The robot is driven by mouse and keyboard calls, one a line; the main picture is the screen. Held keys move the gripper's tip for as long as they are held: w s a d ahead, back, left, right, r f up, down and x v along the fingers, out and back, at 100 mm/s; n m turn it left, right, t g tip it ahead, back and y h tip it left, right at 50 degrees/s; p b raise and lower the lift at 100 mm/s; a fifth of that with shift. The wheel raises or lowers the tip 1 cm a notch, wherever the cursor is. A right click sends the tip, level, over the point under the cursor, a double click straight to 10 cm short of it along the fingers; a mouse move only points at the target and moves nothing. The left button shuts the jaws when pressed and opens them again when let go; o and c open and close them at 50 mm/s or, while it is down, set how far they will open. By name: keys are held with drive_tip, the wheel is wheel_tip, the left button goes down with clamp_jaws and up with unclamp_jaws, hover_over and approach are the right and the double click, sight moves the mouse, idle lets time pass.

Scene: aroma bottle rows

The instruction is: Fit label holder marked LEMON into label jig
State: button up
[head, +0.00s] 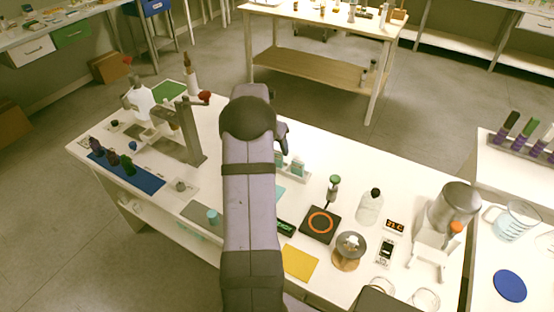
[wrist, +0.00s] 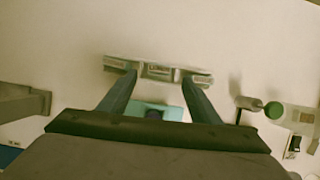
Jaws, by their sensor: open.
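My gripper (wrist: 158,76) is open in the wrist view, with its two fingers apart and nothing seen held between them. A long pale holder with several recesses (wrist: 158,72) lies beyond the fingertips; its ends are partly covered by them. A teal piece (wrist: 155,110) with a dark spot shows between the fingers, close to the palm, partly hidden by it. No LEMON lettering is readable, so I cannot tell which piece is the label holder or which is the jig.
On the bench (head: 330,270), a white rack with small bottles (head: 298,168) stands just right of my arm. A black plate with an orange ring (head: 320,223), a white bottle (head: 370,206) and a metal-topped machine (head: 448,215) stand further right. A press (head: 190,135) and blue mat (head: 132,175) are left.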

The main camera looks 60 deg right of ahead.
drive_tip(key=shift+p+x, duration=1.1)
drive_tip(key=shift+x, duration=2.45)
drive_tip(key=shift+d, duration=0.1)
drive_tip(key=c, duration=1.1)
